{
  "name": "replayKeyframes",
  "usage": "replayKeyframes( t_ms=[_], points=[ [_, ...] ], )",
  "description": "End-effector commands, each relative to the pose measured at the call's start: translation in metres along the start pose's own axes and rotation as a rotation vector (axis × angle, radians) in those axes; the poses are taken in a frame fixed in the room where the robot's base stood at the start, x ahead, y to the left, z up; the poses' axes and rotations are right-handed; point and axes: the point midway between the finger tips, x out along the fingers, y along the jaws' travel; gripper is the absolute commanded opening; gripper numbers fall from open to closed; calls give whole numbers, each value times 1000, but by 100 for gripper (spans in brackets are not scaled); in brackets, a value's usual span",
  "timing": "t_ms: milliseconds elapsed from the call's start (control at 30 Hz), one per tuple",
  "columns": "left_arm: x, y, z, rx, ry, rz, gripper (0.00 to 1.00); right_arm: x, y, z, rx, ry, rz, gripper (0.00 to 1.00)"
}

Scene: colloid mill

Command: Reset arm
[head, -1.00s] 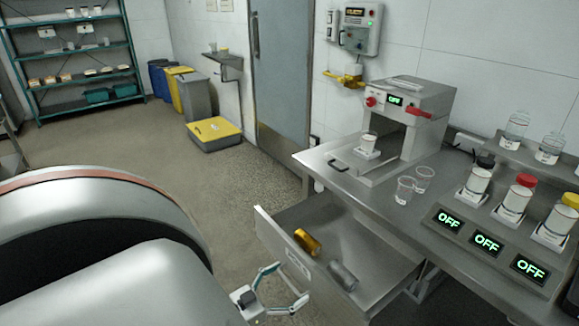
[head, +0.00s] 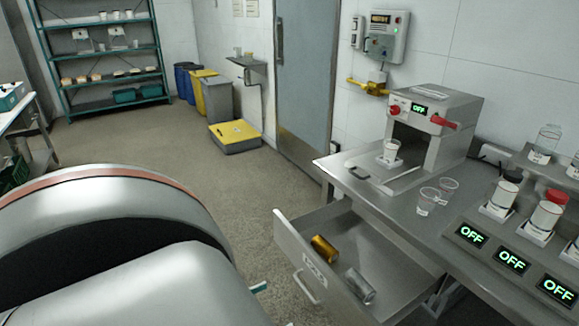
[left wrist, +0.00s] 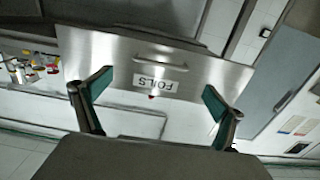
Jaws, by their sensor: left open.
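My left gripper (left wrist: 157,92) is open and empty in the left wrist view, its two teal-padded fingers spread apart. Beyond the fingers is the metal front of the drawer (left wrist: 225,75), with its handle and an upside-down FOILS label (left wrist: 160,83). In the head view only a small teal fingertip (head: 259,287) of this gripper shows, left of the drawer handle (head: 305,288) and apart from it. The rest is hidden behind my arm. The drawer (head: 283,240) stands open. My right gripper is not in view.
A gold roll (head: 324,249) and a silver roll (head: 359,286) lie in the drawer. Bins (head: 217,98) stand by the wall. The floor (head: 170,140) between is clear.

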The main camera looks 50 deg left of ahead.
Motion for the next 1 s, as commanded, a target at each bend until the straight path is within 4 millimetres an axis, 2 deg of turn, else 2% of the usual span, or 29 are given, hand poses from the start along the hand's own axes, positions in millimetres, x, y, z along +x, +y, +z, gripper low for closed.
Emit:
replayKeyframes(
  t_ms=[100,233,833,933,1000],
  points=[
    [-12,0,0,1,-1,0,96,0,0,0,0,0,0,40],
    [-18,0,0,2,0,1,96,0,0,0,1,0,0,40],
    [-17,1,0,1,-1,1,96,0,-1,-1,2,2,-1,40],
    [-12,10,5,4,-20,4,96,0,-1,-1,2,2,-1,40],
    [-4,26,12,11,-55,11,96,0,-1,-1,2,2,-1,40]
  ],
)
